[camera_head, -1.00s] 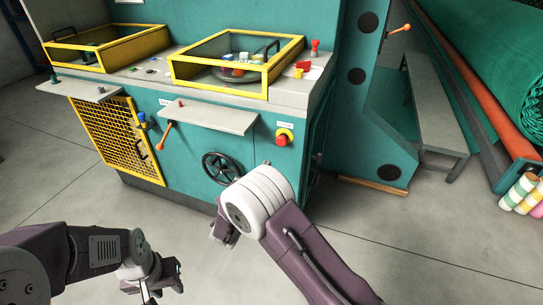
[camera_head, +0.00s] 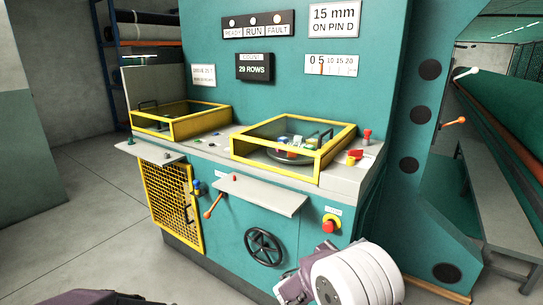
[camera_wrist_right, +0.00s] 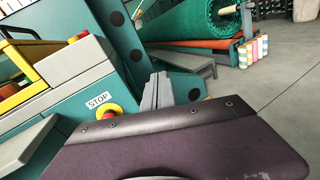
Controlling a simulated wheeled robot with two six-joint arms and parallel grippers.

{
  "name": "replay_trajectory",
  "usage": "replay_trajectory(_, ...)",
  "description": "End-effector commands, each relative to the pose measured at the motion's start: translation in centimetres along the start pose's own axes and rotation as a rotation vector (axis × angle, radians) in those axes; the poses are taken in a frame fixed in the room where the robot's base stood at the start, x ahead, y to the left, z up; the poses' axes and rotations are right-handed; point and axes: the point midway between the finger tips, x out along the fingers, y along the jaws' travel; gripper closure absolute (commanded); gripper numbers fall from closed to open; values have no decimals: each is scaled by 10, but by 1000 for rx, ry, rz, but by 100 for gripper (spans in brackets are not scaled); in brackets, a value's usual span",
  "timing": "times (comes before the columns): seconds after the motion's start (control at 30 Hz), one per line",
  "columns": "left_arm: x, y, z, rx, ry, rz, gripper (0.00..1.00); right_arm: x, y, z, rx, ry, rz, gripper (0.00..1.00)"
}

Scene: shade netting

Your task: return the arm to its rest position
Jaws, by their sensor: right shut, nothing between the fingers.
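My right arm comes in at the bottom of the head view, with its white rounded joint in front of the teal machine (camera_head: 215,215). My right gripper (camera_head: 289,289) shows small and partly cut off at the bottom edge, left of that joint. In the right wrist view its grey fingers (camera_wrist_right: 157,92) are together and hold nothing, with the machine's red stop button (camera_wrist_right: 108,111) behind them to the left. Only a purple piece of my left arm shows at the bottom left of the head view; its gripper is out of frame.
The machine's front has a grey shelf (camera_head: 260,194), a black handwheel (camera_head: 263,247) and a red stop button (camera_head: 331,225). A grey bench (camera_head: 495,205) stands at the right. A green netting roll (camera_wrist_right: 195,22) lies beyond. Grey floor is open at the left.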

Motion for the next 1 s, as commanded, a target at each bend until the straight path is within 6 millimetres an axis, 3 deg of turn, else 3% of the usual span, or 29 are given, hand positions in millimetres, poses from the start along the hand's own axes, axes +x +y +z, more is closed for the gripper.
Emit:
replay_trajectory(0.03,0,0,0,0,0,0,64,14,-44,10,57,45,-136,100)
replay_trajectory(0.07,0,0,0,0,0,0,64,18,-73,11,98,87,-225,100)
replay_trajectory(0.13,0,0,0,0,0,0,64,13,-138,2,220,203,-440,100)
replay_trajectory(0.2,0,0,0,0,0,0,64,-12,-195,-19,384,332,-664,100)
replay_trajectory(0.3,0,0,0,0,0,0,64,-70,-239,-56,674,504,-960,100)
replay_trajectory(0.4,0,0,0,0,0,0,64,-121,-242,-87,946,621,-1183,100)
replay_trajectory(0.5,0,0,0,0,0,0,64,-160,-226,-108,1192,696,-1360,100)
replay_trajectory(0.6,0,0,0,0,0,0,64,-187,-203,-126,1416,727,-1519,100)
replay_trajectory(0.67,0,0,0,0,0,0,64,-193,-183,-133,1579,726,-1601,100)
replay_trajectory(0.7,-8,0,-1,0,-1,0,64,-187,-166,-125,1683,723,-1608,100)
replay_trajectory(0.73,-30,1,-3,0,-2,0,64,-188,-164,-103,1668,724,-1605,100)
replay_trajectory(1.0,-128,2,-13,0,0,0,64,-191,-148,-6,1657,726,-1602,100)
